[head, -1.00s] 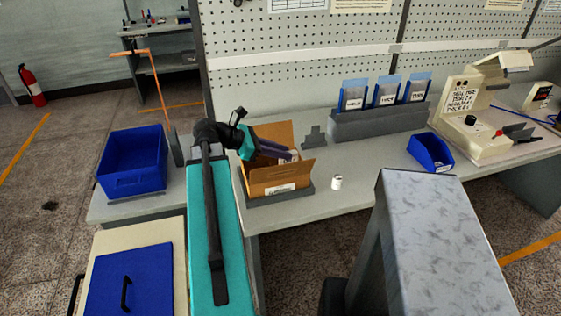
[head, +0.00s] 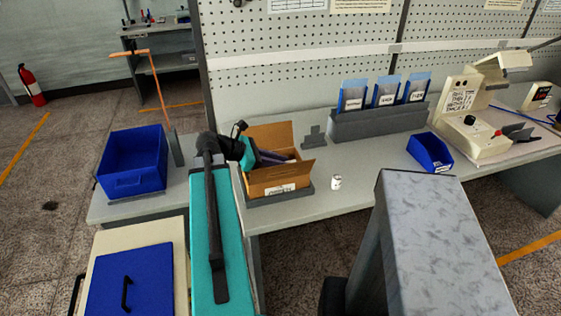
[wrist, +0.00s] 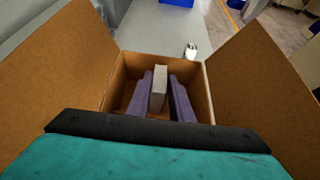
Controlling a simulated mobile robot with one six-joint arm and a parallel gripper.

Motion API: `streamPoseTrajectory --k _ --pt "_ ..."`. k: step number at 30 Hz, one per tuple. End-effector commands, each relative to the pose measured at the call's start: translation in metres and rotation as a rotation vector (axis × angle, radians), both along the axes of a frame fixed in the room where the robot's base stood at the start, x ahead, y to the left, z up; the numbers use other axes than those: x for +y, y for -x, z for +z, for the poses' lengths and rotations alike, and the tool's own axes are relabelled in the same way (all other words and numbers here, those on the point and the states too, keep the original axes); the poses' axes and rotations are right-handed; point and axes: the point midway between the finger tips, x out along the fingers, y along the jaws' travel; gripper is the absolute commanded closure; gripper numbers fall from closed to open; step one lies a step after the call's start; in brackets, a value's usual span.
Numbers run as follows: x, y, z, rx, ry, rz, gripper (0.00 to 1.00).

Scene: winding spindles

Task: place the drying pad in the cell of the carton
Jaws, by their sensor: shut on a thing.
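The open brown carton (head: 268,180) stands on the bench in a grey holder, flaps up, with a white label on its front. It also fills much of the wrist view (wrist: 70,62). My gripper (head: 284,159) reaches down into the carton from the left. In the wrist view its purple fingers (wrist: 160,97) are inside the carton walls, shut on the pale grey drying pad (wrist: 159,84). The pad is upright between the fingers. Its lower end and the carton floor below it are partly hidden, so I cannot tell whether it touches the floor.
A small white jar (head: 336,182) stands right of the carton. A grey rack (head: 376,123) with several blue pouches is behind it. A blue bin (head: 429,153) and a cream machine (head: 478,130) are farther right. A large blue bin (head: 133,162) is at left.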

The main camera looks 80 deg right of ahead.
Motion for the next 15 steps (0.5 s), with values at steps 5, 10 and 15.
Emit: streamPoseTrajectory --k 5,10,15 --pt "0.0000 -0.0003 -0.0032 0.000 0.000 0.001 1.00" --pt "0.0001 -0.0005 -0.0029 0.000 0.000 0.001 1.00" --pt "0.0000 -0.0006 -0.0056 0.000 0.000 0.001 1.00"
